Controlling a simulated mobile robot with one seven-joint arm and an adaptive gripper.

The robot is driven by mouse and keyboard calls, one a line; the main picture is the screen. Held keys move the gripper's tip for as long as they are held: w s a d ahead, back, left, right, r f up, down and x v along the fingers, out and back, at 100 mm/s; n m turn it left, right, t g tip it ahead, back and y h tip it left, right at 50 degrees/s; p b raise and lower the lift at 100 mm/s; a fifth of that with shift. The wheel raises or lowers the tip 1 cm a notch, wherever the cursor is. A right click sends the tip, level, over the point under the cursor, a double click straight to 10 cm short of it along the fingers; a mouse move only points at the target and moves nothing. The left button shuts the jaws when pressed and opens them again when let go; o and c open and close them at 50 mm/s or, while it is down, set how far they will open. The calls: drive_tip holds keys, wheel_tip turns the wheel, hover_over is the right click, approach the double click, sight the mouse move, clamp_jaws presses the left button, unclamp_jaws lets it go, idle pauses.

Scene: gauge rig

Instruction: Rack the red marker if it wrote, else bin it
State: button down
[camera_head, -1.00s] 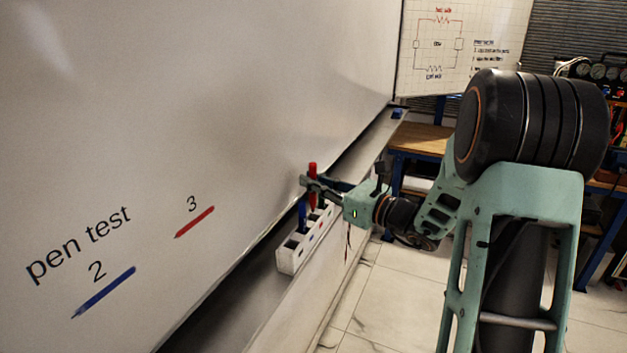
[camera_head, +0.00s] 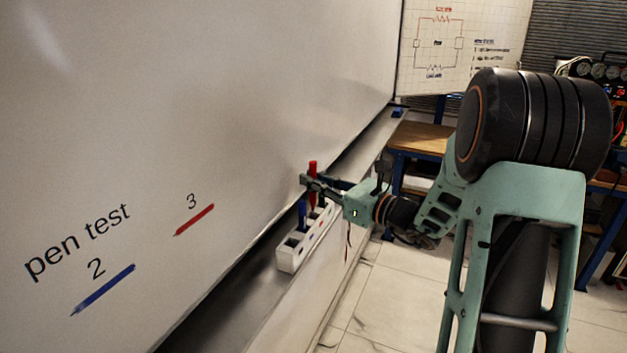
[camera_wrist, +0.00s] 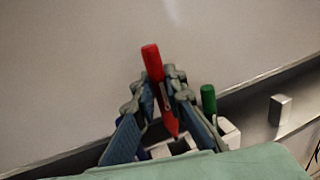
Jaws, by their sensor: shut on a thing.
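The red marker (camera_head: 313,168) stands nearly upright in my gripper (camera_head: 312,184), red end up, over the white marker rack (camera_head: 289,259) on the board's ledge. In the wrist view my gripper (camera_wrist: 157,82) is shut around the red marker (camera_wrist: 151,60), whose narrow end points down. I cannot tell whether that end is inside a rack slot. A blue marker (camera_head: 302,213) stands in the rack. A green marker (camera_wrist: 209,98) stands right of my gripper in the wrist view. On the whiteboard, a red stroke (camera_head: 194,220) shows below the "3". No bin is visible.
The whiteboard (camera_head: 200,100) rises close on the left, with "pen test" and a blue stroke (camera_head: 103,290) below "2". A grey block (camera_wrist: 280,109) sits on the ledge. A wooden-topped bench (camera_head: 420,138) stands behind. The rack's near slots look empty.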

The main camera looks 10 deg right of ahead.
sight(313, 202)
drive_tip(key=shift+f+b, duration=1.8)
drive_tip(key=shift+f, duration=0.4)
drive_tip(key=c, duration=1.9)
unclamp_jaws()
drive_tip(key=shift+o, duration=0.4)
drive_tip(key=o, duration=0.5)
